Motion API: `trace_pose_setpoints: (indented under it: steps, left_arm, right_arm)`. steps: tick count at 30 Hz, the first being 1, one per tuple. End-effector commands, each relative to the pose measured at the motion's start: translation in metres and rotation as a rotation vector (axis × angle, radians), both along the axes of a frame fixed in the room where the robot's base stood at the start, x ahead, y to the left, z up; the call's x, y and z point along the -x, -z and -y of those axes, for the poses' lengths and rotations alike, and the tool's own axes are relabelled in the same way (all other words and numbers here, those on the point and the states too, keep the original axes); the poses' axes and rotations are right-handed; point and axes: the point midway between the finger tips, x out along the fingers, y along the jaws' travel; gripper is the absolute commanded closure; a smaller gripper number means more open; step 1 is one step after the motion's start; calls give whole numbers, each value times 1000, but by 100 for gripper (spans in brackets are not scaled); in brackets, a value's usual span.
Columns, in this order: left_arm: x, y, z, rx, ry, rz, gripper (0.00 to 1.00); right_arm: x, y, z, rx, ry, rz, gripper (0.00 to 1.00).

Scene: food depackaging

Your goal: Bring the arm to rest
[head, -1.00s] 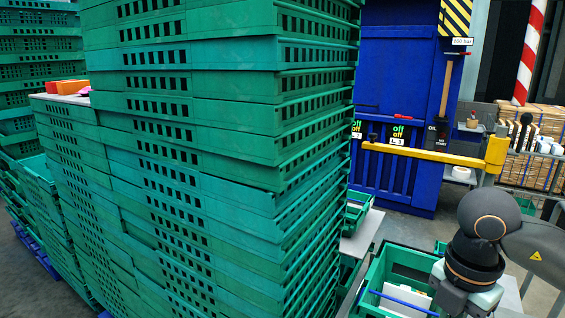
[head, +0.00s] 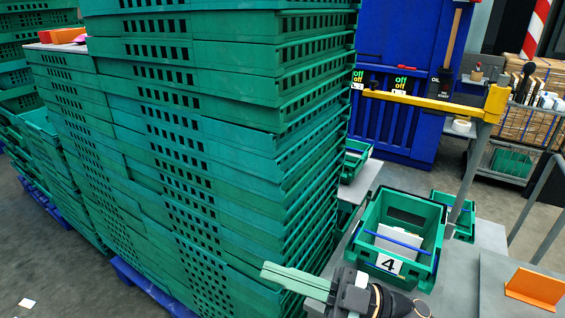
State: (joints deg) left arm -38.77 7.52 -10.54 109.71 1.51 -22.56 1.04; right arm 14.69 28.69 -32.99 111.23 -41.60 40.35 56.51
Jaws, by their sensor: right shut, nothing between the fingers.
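My right gripper (head: 270,273) is at the bottom of the head view, to the right of the middle. Its long pale fingers point left and are shut together with nothing between them. They show in front of the lower part of the tall green crate stack (head: 235,215); I cannot tell whether they touch it. The dark wrist behind the fingers runs out of the bottom edge. My left gripper is not in view.
A green crate marked 4 (head: 425,268) stands on a grey table (head: 492,235), holding a white item and a blue rod. An orange stand (head: 535,287) is at the right. A yellow rail (head: 430,110) crosses behind.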

Motion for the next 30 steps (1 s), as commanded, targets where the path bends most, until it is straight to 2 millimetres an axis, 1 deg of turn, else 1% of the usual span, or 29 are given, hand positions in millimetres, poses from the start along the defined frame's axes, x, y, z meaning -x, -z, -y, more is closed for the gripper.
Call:
trace_pose_setpoints:
  steps: [1,2,3,5,6,8,9,11,12,13,14,15,17,18,21,24,27,30]
  left_arm:
    - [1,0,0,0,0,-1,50]
    - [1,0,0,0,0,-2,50]
    - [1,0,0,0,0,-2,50]
    - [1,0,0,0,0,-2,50]
    - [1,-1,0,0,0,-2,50]
    - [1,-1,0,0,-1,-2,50]
    - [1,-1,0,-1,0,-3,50]
    - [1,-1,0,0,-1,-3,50]
    - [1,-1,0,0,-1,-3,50]
    - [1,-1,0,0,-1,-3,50]
    - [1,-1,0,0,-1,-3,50]
    - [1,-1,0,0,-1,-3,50]
    - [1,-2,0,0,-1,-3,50]
    - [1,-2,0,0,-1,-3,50]
    - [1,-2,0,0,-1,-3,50]
    - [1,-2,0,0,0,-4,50]
    - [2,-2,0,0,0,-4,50]
    - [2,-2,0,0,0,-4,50]
  right_arm:
    - [-14,10,8,-66,112,-77,100]
    - [-24,17,15,-94,182,-118,100]
    - [-36,30,25,-123,276,-177,100]
    - [-50,55,43,-146,419,-274,100]
    - [-58,76,55,-148,512,-345,100]
    - [-63,113,75,-131,647,-457,100]
    - [-63,141,88,-107,732,-538,100]
    - [-55,183,106,-56,844,-657,100]
    - [-47,210,117,-16,906,-733,100]
    - [-38,231,125,17,948,-791,100]
    - [-28,250,132,52,984,-847,100]
    - [-14,274,140,99,1025,-918,100]
    - [9,305,150,169,1070,-1015,100]
    - [25,323,155,214,1091,-1074,100]
    - [60,356,163,304,1121,-1190,100]
    - [83,374,167,361,1131,-1259,100]
    - [93,382,169,389,1133,-1289,100]
    - [95,383,169,394,1133,-1295,100]
